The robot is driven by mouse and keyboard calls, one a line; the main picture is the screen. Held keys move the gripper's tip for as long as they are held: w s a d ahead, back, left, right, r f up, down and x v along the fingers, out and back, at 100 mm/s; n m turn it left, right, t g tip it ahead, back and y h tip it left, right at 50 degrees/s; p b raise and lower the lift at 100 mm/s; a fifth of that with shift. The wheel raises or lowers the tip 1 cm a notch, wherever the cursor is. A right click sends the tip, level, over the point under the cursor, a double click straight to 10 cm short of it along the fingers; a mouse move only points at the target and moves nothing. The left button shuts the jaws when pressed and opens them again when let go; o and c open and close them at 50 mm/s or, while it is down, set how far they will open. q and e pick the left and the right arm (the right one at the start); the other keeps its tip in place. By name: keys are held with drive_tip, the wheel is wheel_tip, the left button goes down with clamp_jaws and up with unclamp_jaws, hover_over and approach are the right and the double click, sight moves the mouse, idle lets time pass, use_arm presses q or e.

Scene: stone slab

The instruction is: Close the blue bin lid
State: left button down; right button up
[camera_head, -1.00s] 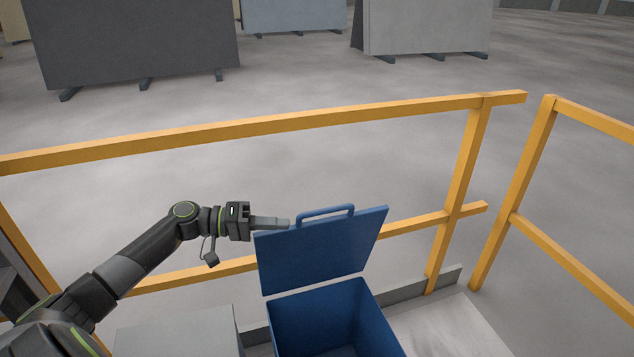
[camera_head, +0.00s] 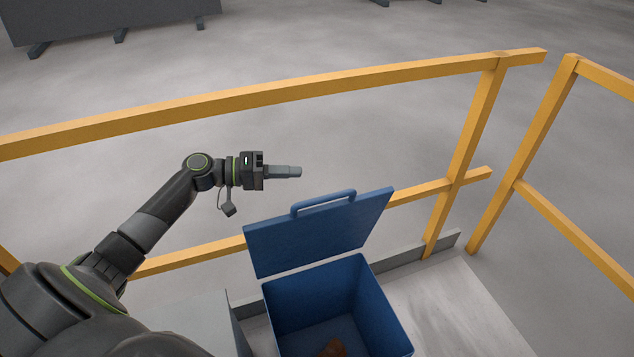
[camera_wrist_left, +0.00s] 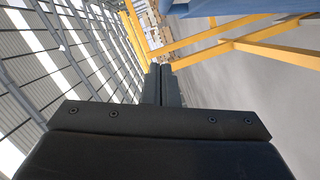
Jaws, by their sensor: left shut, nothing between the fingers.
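The blue bin (camera_head: 390,310) stands open at the lower middle of the head view. Its blue lid (camera_head: 320,238) is raised and leans back, with a loop handle on its upper edge. My left gripper (camera_head: 298,172) is shut and empty, pointing right, above the lid's upper left edge and apart from the handle in the picture. In the left wrist view, the shut fingers (camera_wrist_left: 162,80) show at the middle, and a blue surface (camera_wrist_left: 225,35), likely the lid, shows at the upper right. My right gripper is not in view.
A yellow railing (camera_head: 270,100) runs behind the bin, with another yellow rail section (camera_head: 560,230) at the right. A small brown object (camera_head: 334,348) lies inside the bin. A grey box (camera_head: 200,325) stands left of it. Pale floor (camera_head: 460,300) is clear at the right.

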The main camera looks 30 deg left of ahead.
use_arm(q)
drive_tip(key=d+p, duration=0.1)
drive_tip(key=d, duration=0.1)
drive_tip(key=d+f+p, duration=0.1)
drive_tip(key=d, duration=0.1)
drive_tip(key=d+f+p, duration=0.1)
drive_tip(key=d, duration=0.1)
drive_tip(key=shift+w+d+p, duration=0.3)
drive_tip(key=shift+d+p, duration=0.05)
drive_tip(key=shift+d, duration=0.05)
drive_tip(key=shift+f, duration=0.15)
